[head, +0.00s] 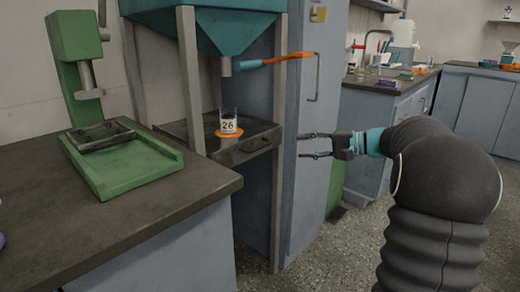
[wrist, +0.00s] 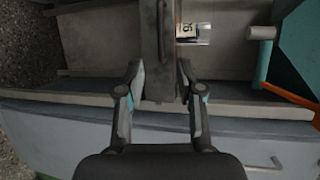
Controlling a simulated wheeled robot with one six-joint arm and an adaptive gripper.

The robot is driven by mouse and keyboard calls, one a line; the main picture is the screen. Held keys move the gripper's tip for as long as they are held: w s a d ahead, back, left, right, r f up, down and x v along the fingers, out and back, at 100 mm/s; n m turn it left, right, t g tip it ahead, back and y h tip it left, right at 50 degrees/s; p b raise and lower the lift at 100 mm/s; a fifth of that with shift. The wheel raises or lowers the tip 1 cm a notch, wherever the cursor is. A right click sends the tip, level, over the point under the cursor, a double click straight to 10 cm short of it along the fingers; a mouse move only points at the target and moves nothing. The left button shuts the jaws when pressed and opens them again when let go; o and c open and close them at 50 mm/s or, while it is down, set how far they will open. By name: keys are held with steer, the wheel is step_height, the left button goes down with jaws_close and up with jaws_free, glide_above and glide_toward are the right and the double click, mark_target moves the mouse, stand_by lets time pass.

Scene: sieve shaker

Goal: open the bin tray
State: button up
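The bin tray (head: 195,147) is a grey, shallow tray under the teal hopper, between the legs of its stand. Its front with a dark handle (head: 253,144) faces right in the head view. A clear cup marked 26 (head: 228,122) stands on an orange disc on it. My gripper (head: 301,145) is open and empty, at about the handle's height, with a gap to the right of it. In the wrist view the open fingers of my gripper (wrist: 161,72) lie on either side of a dark grey bar, probably the tray's front; contact cannot be told.
The teal hopper (head: 225,30) has an orange lever (head: 290,57) sticking out above the tray. Stand legs flank the tray. A green press (head: 120,165) sits on the bench at left. A grey cabinet (head: 318,110) stands behind. Open floor lies at lower right.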

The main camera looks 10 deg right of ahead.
mark_target(263, 147)
steer(key=x, duration=1.3)
steer(key=shift+w+a, duration=0.2)
steer(key=shift+a, duration=0.1)
jaws_close()
